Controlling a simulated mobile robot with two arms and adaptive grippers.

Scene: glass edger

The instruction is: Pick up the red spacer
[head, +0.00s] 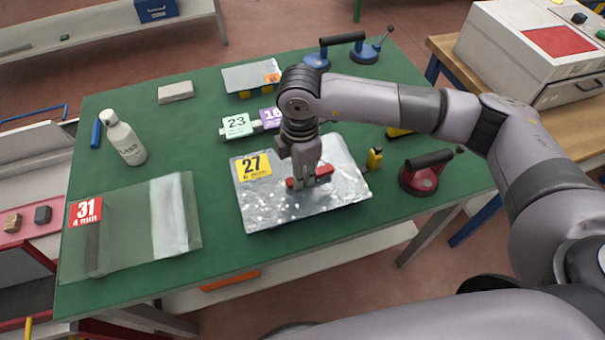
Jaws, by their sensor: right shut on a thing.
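The red spacer (325,173) is a small red block at the silvery glass sheet with the yellow 27 label (262,205). My right gripper (308,183) reaches down over that sheet and is shut on the red spacer, whose ends show on either side of the fingers. I cannot tell whether the spacer touches the sheet or is just above it. My left gripper is not in view.
A red suction lifter (419,178) and a yellow block (375,158) stand right of the sheet. Left are a white bottle (124,140) and a sheet labelled 31 (130,235). Blue suction lifters (317,61) stand behind. Green table (205,90) is bare between items.

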